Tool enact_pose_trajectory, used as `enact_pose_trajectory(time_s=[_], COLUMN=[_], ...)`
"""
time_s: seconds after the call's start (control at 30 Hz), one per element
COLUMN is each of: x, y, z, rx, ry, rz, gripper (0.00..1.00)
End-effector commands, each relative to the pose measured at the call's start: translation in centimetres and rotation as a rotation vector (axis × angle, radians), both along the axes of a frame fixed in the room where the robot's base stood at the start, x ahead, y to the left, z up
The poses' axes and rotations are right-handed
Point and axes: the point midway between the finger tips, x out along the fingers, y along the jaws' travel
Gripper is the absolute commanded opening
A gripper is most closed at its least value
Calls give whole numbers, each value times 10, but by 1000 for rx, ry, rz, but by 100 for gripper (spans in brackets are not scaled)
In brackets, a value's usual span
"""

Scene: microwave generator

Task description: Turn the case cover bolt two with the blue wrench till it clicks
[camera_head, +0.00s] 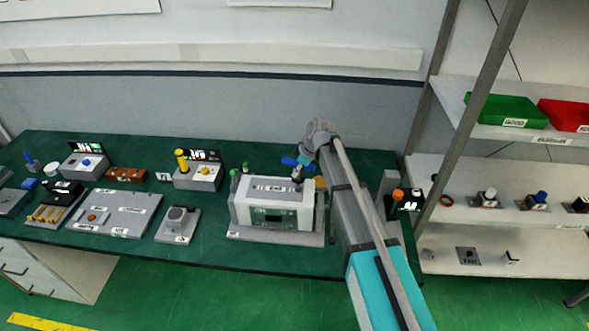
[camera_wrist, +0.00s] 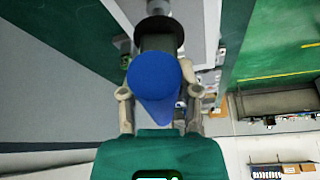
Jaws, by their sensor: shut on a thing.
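The blue wrench (camera_wrist: 153,82) is between the fingers of my gripper (camera_wrist: 158,95) in the wrist view, and the fingers are shut on it. Its blue body leads to a dark collar and shaft at the top of that view. In the head view the wrench's blue part (camera_head: 290,161) shows beside my gripper (camera_head: 303,163), above the right end of the white-and-grey case (camera_head: 258,208). The dark lower part of the wrench reaches down to the cover there. The bolt under it is hidden, so I cannot tell whether the wrench is seated on it.
The green table (camera_head: 140,242) holds several stations to the left, including a grey plate (camera_head: 125,212) and a box with a yellow-topped post (camera_head: 198,176). A dark box with an orange knob (camera_head: 408,200) stands right of my arm. A shelf with green (camera_head: 505,110) and red bins is farther right.

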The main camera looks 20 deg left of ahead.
Motion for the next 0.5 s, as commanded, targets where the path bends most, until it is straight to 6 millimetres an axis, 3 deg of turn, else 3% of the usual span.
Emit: enact_pose_trajectory(time_s=[0.3,0.5], x=[0,1], y=[0,1], z=[0,0], rx=[0,1], ry=[0,2], rz=[13,120], gripper=[0,0])
